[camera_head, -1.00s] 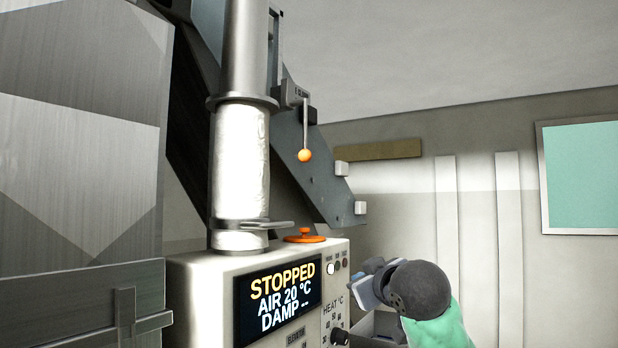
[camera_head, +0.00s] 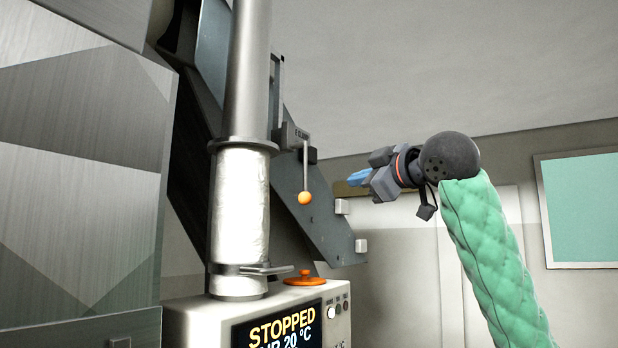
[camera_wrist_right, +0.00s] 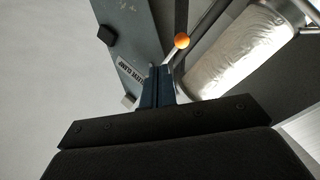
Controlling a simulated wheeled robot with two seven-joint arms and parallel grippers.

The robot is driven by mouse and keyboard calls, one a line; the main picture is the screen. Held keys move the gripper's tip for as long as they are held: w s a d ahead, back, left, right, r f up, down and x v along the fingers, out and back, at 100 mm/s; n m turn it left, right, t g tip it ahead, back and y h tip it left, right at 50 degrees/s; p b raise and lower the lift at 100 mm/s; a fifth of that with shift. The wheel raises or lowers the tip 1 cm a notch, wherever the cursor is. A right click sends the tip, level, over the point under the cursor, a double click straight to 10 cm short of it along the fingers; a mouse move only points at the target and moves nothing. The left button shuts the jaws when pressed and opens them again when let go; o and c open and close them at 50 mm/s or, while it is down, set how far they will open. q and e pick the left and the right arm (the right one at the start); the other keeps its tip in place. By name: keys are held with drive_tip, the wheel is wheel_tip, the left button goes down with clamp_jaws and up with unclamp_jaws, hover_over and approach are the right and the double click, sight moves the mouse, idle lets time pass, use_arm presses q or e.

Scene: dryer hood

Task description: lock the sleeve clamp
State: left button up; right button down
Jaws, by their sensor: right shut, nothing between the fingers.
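The sleeve clamp lever (camera_head: 305,172) hangs down from its bracket on the slanted grey plate, with an orange ball (camera_head: 305,198) at its lower end. The ball also shows in the right wrist view (camera_wrist_right: 182,41), near a label plate that seems to read "sleeve clamp". The pale fabric sleeve (camera_head: 240,205) stands upright around the pipe, with a metal band and handle (camera_head: 255,269) at its bottom. My right gripper (camera_head: 356,179) is shut and empty, right of the ball and apart from it. In the wrist view its blue fingers (camera_wrist_right: 157,86) point toward the lever. My left gripper is not in view.
The control box's display (camera_head: 285,328) reads "STOPPED". An orange knob (camera_head: 305,278) sits on top of the box. A large metal panel (camera_head: 75,170) fills the left side. White blocks (camera_head: 361,245) project from the slanted plate's edge. Air around my right gripper is free.

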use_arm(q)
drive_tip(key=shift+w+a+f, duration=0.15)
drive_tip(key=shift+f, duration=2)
use_arm(e)
drive_tip(key=shift+w+a+r+n+g+y, duration=0.2)
drive_tip(key=shift+a+n+g+y, duration=0.7)
drive_tip(key=shift+n, duration=1.65)
drive_tip(key=shift+w+a+r+n+g+y, duration=0.1)
drive_tip(key=shift+a+r+n+g+y, duration=0.25)
drive_tip(key=shift+n+g+y, duration=1.65)
drive_tip(key=shift+w+a+r+n+g+y, duration=0.2)
drive_tip(key=shift+a+n+g+y, duration=0.5)
drive_tip(key=shift+n, duration=2.35)
drive_tip(key=shift+s+d, duration=0.1)
drive_tip(key=shift+d, duration=0.1)
